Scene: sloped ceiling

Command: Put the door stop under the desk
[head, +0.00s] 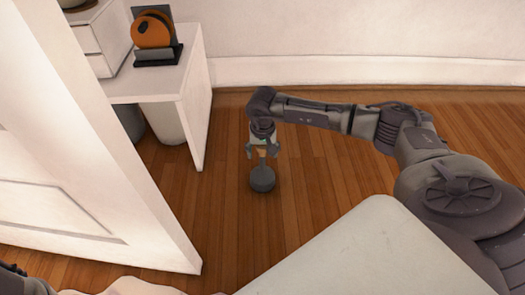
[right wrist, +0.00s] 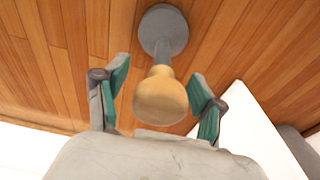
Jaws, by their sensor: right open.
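The door stop stands upright on the wooden floor, with a grey round base (head: 262,180), a thin stem and a tan knob on top; it also shows in the right wrist view (right wrist: 160,98). My right gripper (head: 262,152) is over it, open, with its green-padded fingers (right wrist: 160,75) on either side of the knob. I see a gap between the knob and each finger in the right wrist view. The white desk (head: 190,105) stands to the left of the door stop, its side panel reaching the floor. My left gripper is not visible.
A large white panelled door (head: 85,170) fills the left foreground and hides part of the desk. A light round bin (head: 165,122) stands under the desk. An orange round object (head: 152,32) sits on the desktop. The floor between desk and door stop is clear.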

